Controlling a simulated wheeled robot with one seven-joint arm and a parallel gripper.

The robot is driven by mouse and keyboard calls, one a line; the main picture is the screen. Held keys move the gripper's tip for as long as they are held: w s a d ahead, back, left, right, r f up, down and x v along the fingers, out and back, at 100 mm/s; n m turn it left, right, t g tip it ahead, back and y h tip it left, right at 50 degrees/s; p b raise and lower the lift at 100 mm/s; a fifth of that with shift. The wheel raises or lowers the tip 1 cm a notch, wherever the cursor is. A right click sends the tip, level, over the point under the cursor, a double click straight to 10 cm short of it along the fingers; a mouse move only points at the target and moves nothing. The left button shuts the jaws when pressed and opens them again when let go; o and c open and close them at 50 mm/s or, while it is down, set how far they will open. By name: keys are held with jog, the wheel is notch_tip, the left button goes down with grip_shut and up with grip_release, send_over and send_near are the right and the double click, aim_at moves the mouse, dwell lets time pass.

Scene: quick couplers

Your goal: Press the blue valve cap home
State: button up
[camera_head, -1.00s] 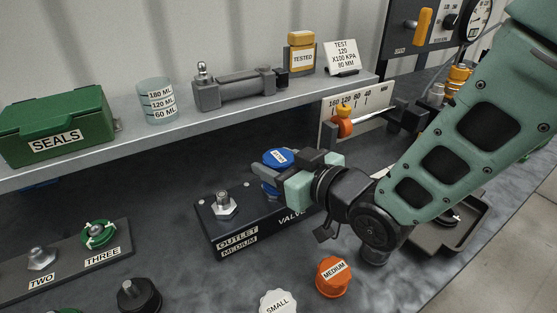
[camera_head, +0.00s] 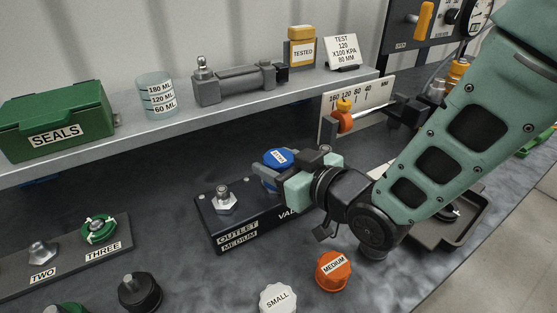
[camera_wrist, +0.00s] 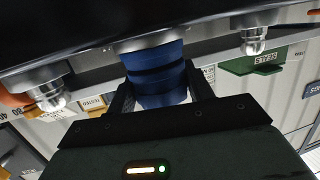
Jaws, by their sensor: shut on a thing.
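The blue valve cap (camera_head: 278,157) sits over the right-hand part of the black valve block (camera_head: 240,232), labelled OUTLET MEDIUM. My gripper (camera_head: 282,178) comes in from the right and is shut on the cap. In the wrist view the blue cap (camera_wrist: 158,75) fills the space between my two dark fingers (camera_wrist: 160,92). Its end meets a pale metal collar (camera_wrist: 150,42) on the dark block. My gripper hides the cap's lower part in the head view, so I cannot tell there how far down it sits. A bare metal fitting (camera_head: 223,198) stands on the block's left part.
An orange MEDIUM cap (camera_head: 333,270), a white SMALL cap (camera_head: 278,299) and a black knob (camera_head: 139,291) stand in front. A plate with TWO and THREE fittings (camera_head: 62,268) lies left. The shelf (camera_head: 190,118) behind holds a green SEALS box (camera_head: 57,123).

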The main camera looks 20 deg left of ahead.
aim_at(280, 157)
jog(key=shift+f, duration=0.25)
jog(key=o, duration=0.9)
jog(key=shift+o, duration=0.2)
notch_tip(280, 157, up, 10)
jog(key=shift+d, duration=0.1)
